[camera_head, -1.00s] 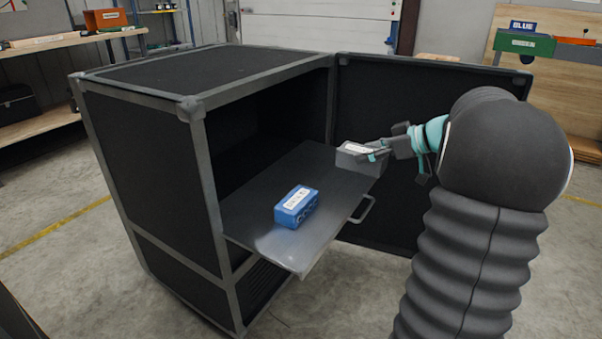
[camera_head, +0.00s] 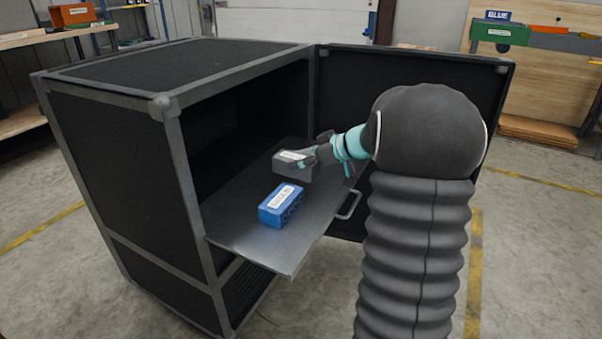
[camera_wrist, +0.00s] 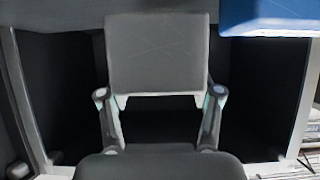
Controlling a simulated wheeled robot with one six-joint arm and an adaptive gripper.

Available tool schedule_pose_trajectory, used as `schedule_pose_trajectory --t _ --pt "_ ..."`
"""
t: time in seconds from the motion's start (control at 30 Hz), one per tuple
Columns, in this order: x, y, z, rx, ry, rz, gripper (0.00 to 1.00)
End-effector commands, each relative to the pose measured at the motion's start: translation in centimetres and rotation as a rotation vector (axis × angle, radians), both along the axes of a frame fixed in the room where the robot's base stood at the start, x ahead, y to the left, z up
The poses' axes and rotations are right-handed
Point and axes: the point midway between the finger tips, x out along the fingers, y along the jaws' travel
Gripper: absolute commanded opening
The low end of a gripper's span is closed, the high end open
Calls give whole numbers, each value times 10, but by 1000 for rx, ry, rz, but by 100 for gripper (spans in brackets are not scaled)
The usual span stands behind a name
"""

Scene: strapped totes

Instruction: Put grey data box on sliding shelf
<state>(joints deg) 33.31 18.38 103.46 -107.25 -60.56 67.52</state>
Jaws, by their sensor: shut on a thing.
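The grey data box (camera_head: 293,165), with a white label, is held by my gripper (camera_head: 318,155) over the back part of the sliding shelf (camera_head: 235,232). In the wrist view the grey box (camera_wrist: 158,52) sits between the two fingers of my gripper (camera_wrist: 160,98), which are shut on its sides. The shelf is a dark metal plate pulled out of the black case. I cannot tell whether the box touches the shelf or hangs just above it. A blue box (camera_head: 281,205) with a white label stands on the shelf in front of it; its edge shows in the wrist view (camera_wrist: 265,15).
The black case (camera_head: 115,150) has grey metal edges, and its door (camera_head: 420,85) stands open to the right. Bare shelf shows left of the blue box. Workbenches stand behind.

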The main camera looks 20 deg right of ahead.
Motion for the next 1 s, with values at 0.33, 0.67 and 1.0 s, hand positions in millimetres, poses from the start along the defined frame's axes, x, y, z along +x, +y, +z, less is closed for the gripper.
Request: schedule_pose_trajectory --t 0.33,0.67,1.0 --pt "1 1 -33 2 1 0 1" --pt "1 1 -39 0 -2 0 1" --pt "1 1 -43 0 0 0 89"
